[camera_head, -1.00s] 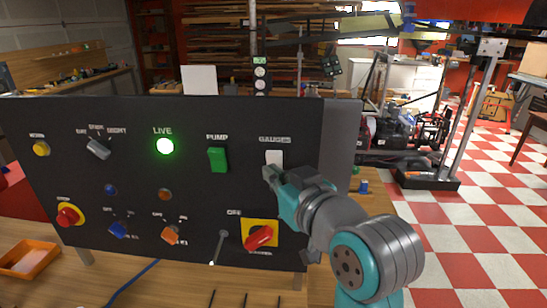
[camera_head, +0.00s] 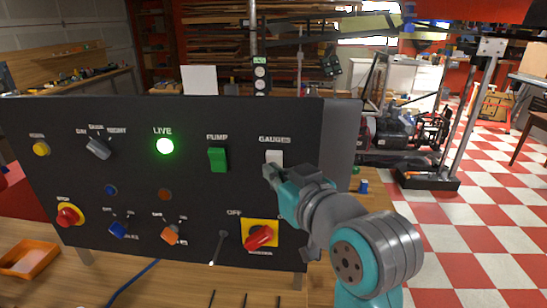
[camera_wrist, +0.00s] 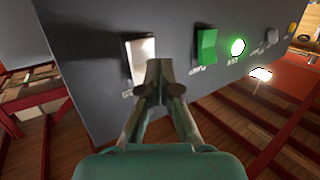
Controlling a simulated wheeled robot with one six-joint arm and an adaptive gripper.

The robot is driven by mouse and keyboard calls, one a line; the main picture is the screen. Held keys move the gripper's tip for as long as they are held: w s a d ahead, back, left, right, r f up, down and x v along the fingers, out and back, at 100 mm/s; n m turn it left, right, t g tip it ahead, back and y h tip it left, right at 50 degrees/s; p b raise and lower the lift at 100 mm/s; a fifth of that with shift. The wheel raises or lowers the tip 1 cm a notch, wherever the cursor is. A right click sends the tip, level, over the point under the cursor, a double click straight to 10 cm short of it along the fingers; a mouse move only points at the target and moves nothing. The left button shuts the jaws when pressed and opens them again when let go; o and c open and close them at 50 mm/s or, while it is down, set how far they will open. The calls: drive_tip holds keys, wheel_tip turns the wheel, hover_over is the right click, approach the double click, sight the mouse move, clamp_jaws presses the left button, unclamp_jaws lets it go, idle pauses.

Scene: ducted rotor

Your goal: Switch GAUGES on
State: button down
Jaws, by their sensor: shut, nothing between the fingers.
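The white GAUGES rocker switch (camera_head: 274,158) sits at the upper right of the black panel (camera_head: 130,190), under its GAUGES label. It also shows in the wrist view (camera_wrist: 141,60), its lower part partly behind my fingertips. My gripper (camera_head: 268,172) is shut and empty, with its tips at the lower edge of the white switch. In the wrist view the closed fingertips (camera_wrist: 160,68) overlap the switch's lower right side. I cannot tell whether they touch it. The rocker's exact tilt is hard to tell.
The green PUMP rocker (camera_head: 217,159) is left of the white switch, and the green LIVE lamp (camera_head: 165,146) is lit beyond it. Below are a red rotary switch on a yellow plate (camera_head: 260,235) and a metal toggle lever (camera_head: 219,247). An orange tray (camera_head: 28,258) lies at the left.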

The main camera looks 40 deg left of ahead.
drive_tip(key=shift+w+a+r, duration=0.3)
drive_tip(key=shift+w, duration=0.2)
idle(0.9)
drive_tip(key=shift+s, duration=0.1)
idle(0.3)
drive_tip(key=shift+s+d+f, duration=0.35)
drive_tip(key=shift+s+d, duration=0.05)
drive_tip(key=shift+s, duration=0.2)
drive_tip(key=s, duration=0.1)
drive_tip(key=s+d+f, duration=0.2)
drive_tip(key=shift+s+d, duration=0.2)
drive_tip(key=shift+s, duration=0.2)
drive_tip(key=shift+f, duration=0.15)
idle(0.5)
